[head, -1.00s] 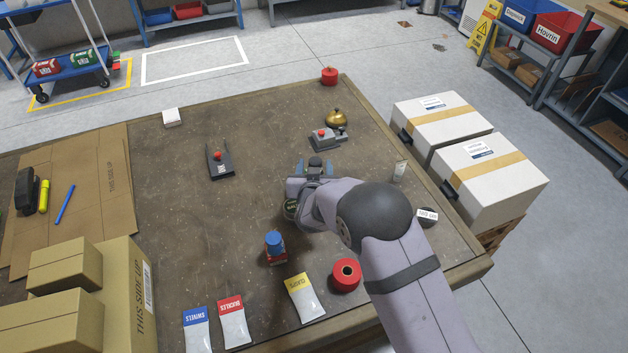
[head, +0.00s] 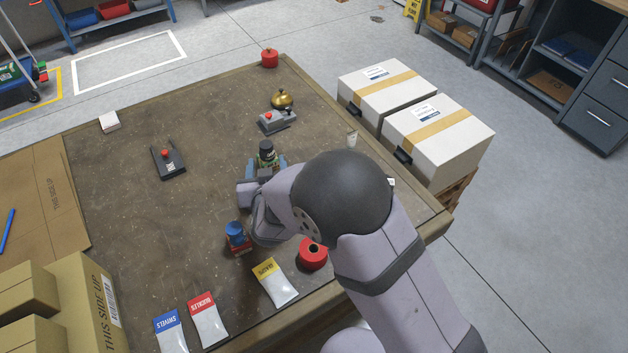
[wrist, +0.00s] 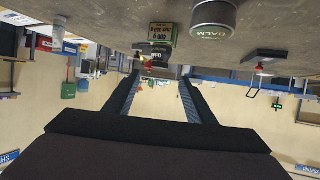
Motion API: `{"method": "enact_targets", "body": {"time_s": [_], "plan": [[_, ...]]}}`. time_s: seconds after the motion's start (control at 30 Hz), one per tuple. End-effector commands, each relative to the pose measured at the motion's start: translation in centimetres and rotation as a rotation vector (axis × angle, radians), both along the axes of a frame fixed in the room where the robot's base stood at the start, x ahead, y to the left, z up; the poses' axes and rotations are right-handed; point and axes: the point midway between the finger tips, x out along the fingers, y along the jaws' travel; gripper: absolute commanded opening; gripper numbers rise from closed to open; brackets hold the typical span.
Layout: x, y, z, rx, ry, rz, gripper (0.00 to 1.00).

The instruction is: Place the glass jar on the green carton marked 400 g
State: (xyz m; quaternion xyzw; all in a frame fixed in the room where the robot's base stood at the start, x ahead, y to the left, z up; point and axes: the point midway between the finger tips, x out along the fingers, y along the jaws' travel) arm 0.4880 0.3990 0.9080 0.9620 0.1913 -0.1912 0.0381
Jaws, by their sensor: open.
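The glass jar (head: 266,147) has a dark lid and stands upright on the green carton (head: 269,161). In the upside-down wrist view the green carton (wrist: 161,34) shows "400 g", and the labelled jar (wrist: 157,49) adjoins it on the side away from the table. My gripper (head: 267,165) is open, its blue fingertips low on the near side of the jar. In the wrist view the two fingers of my gripper (wrist: 160,78) are wide apart with nothing held between them. My arm hides part of the table.
A round tin marked BALM (wrist: 211,22) stands close to the carton. A grey device (head: 277,121) and a brass bell (head: 282,99) are behind the jar. A blue-capped item (head: 236,236) and a red roll (head: 313,253) are nearer. The table's left middle is mostly clear.

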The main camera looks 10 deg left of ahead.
Motion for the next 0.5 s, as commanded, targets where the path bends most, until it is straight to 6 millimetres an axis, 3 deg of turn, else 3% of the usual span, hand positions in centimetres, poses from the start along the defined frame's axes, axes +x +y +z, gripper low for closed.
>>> {"method": "enact_targets", "body": {"time_s": [0.17,0.27,0.37,0.5], "plan": [[0.5,-0.9,0.1,-0.001,0.029,-0.002,0.50],[1.2,-2.8,0.2,-0.005,0.088,-0.006,0.50],[1.7,-6.1,0.1,-0.015,0.187,-0.013,0.50],[0.9,-13.3,-0.1,-0.045,0.382,-0.039,0.50]]}}
